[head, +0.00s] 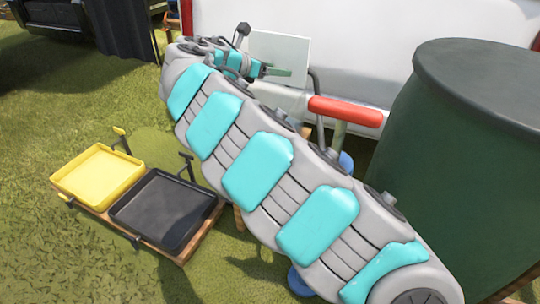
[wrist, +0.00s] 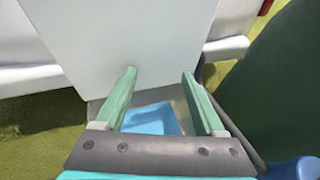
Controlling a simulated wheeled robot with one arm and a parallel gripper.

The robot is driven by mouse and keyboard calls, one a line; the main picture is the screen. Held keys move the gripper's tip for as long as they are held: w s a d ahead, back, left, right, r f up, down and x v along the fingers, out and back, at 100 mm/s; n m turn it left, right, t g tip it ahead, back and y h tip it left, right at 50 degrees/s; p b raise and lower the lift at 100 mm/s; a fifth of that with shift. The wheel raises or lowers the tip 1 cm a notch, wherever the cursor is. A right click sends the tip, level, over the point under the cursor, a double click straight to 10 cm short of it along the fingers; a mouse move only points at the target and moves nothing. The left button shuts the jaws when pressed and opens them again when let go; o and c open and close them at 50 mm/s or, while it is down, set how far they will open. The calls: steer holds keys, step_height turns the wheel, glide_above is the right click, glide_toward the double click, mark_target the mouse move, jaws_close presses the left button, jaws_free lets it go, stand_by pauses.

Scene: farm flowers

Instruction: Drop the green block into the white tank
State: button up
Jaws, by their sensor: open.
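My gripper (head: 278,72) is at the far end of my arm in the head view, in front of a flat white panel (head: 292,45). In the wrist view, my gripper (wrist: 159,73) is open, with two green fingers apart and nothing seen between them. The white panel (wrist: 120,30) fills the space beyond the fingertips; I cannot tell whether it is part of the white tank. A blue surface (wrist: 152,119) shows below, between the fingers. I cannot make out a separate green block in either view.
A large dark green barrel (head: 465,150) stands at the right. A red padded bar (head: 345,111) rises beside my arm. A white vehicle (head: 370,45) stands behind. Open grass lies at left.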

steer(key=v, duration=0.7)
steer(key=shift+s+a+r, duration=0.2)
steer(key=shift+s+a, duration=0.05)
steer(key=shift+s, duration=0.05)
